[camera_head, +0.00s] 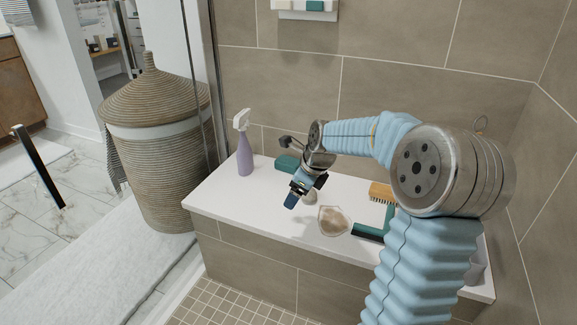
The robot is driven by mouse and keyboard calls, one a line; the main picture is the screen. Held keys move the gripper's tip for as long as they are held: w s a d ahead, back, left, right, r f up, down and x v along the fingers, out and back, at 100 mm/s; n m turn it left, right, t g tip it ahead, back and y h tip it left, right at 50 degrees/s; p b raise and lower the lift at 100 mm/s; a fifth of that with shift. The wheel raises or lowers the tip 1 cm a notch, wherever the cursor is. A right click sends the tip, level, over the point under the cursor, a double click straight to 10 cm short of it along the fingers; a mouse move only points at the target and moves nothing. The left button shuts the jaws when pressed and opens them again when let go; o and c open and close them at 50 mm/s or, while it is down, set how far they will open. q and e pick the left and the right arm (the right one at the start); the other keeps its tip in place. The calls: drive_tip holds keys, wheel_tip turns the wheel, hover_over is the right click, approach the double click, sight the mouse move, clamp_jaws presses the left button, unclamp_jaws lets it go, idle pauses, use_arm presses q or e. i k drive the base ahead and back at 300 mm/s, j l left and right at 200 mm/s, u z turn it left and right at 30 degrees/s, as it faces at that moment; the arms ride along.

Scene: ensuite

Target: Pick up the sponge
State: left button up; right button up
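No sponge can be named with certainty. A flat tan-and-brown piece with an irregular outline (333,221) lies on the white bench top (235,207) and may be the sponge. A teal rounded item (287,162) lies behind my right gripper, partly hidden by it; I cannot tell what it is. My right gripper (305,191) comes in from the right and hangs over the middle of the bench, left of the tan piece and apart from it. Its fingers are small and seen at an angle, so their opening is unclear. My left gripper is not in view.
A purple spray bottle (244,150) stands at the bench's left end. A wooden brush (381,191) and a dark green tool (371,233) lie on the right, partly behind my arm. A tiled wall backs the bench. A wicker basket (158,150) stands on the left.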

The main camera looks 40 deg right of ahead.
sight(287, 163)
drive_tip(key=i+l, duration=0.35)
drive_tip(key=l, duration=0.15)
drive_tip(key=i+l, duration=0.35)
drive_tip(key=l, duration=0.2)
